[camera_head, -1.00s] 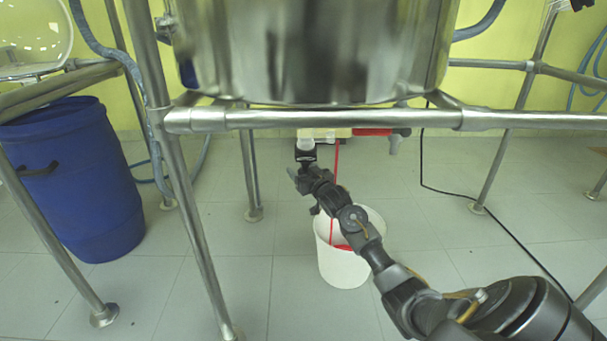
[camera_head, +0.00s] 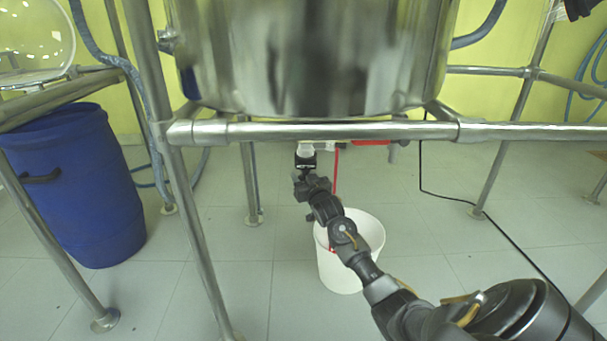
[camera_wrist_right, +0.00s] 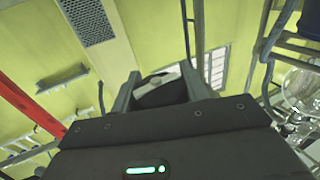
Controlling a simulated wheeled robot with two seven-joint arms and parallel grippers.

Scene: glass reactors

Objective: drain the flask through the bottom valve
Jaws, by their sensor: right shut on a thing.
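The flask itself cannot be made out; a large shiny steel vessel (camera_head: 310,55) fills the top middle of the head view. Under it, partly hidden by a frame bar, is the bottom valve (camera_head: 306,149), with a pale part showing. My right gripper (camera_head: 305,165) is directly below it and shut on a dark rounded part, likely the valve's handle, between its fingers in the right wrist view (camera_wrist_right: 165,90). A thin red stream (camera_head: 336,172) runs down beside the gripper to a white bucket (camera_head: 348,270) on the floor. My left gripper is not in view.
A steel tube frame (camera_head: 350,131) crosses above my right arm, with legs on both sides. A blue drum (camera_head: 75,190) stands at left. A red part (camera_head: 370,142) sits under the vessel. A black cable (camera_head: 470,214) lies on the right floor.

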